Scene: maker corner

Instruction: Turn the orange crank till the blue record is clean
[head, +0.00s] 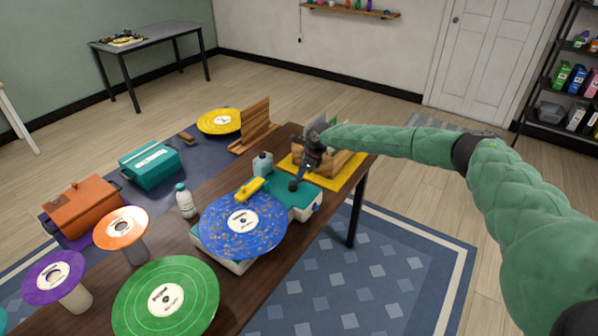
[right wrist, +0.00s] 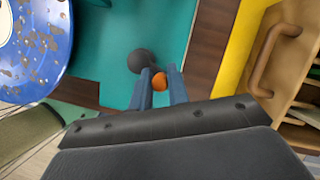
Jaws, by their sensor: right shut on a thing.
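The blue record (head: 268,237) lies flat on the teal-topped cleaning machine (head: 300,200), with brown specks spread over it and a white label. Its speckled edge also shows in the right wrist view (right wrist: 38,50). A yellow arm (head: 249,189) reaches over the record's far edge. My right gripper (head: 298,180) is over the machine's far right part. In the right wrist view its fingers are shut on the orange crank (right wrist: 160,81), of which only the rounded knob shows. A dark round hub (right wrist: 141,61) sits beside it. My left gripper is not in view.
A wooden rack (head: 343,163) on a yellow mat stands close behind my right gripper. A small grey-blue bottle (head: 262,164) and a white bottle (head: 185,202) stand near the machine. Green (head: 195,285), orange (head: 121,228) and purple (head: 53,277) records rest on stands at left.

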